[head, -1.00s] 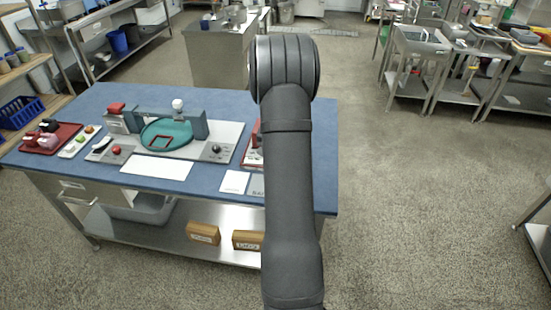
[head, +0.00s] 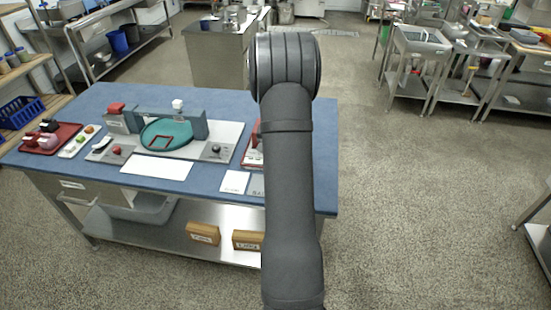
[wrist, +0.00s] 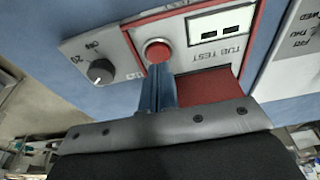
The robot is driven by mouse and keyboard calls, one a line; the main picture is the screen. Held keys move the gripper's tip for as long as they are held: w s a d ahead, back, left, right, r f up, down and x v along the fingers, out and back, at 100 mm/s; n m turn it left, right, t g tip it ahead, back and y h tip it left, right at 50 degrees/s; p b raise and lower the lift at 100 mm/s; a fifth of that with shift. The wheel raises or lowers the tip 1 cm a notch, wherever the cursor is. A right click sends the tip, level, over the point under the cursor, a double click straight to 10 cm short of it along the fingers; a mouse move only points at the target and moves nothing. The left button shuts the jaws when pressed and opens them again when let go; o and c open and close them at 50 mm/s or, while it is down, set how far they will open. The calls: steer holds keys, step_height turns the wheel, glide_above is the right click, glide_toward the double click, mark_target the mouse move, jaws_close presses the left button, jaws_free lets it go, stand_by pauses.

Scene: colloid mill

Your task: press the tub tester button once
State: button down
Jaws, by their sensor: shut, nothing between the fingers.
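The tub tester (wrist: 205,22) fills the upper middle of the wrist view, a panel with a red border, TUB TEST lettering and two small dark windows. Its round red button (wrist: 157,50) sits in a pale ring near the left edge. My gripper (wrist: 158,75) is shut and empty. Its blue-grey fingertips are just below the button in the picture and overlap its lower edge; I cannot tell whether they touch it. In the head view the tub tester (head: 250,151) shows only as a red-edged strip beside my arm, which hides the rest and my gripper.
A grey panel with a black knob (wrist: 100,71) lies left of the tester, and a pale board with day names (wrist: 292,50) lies right. On the blue table (head: 226,100) stand the mill with a teal dish (head: 185,132), a red tray (head: 35,147) and white cards (head: 234,182).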

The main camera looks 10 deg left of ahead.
steer(key=shift+r, duration=2.85)
steer(key=shift+r, duration=1.1)
stand_by(2.1)
stand_by(0.4)
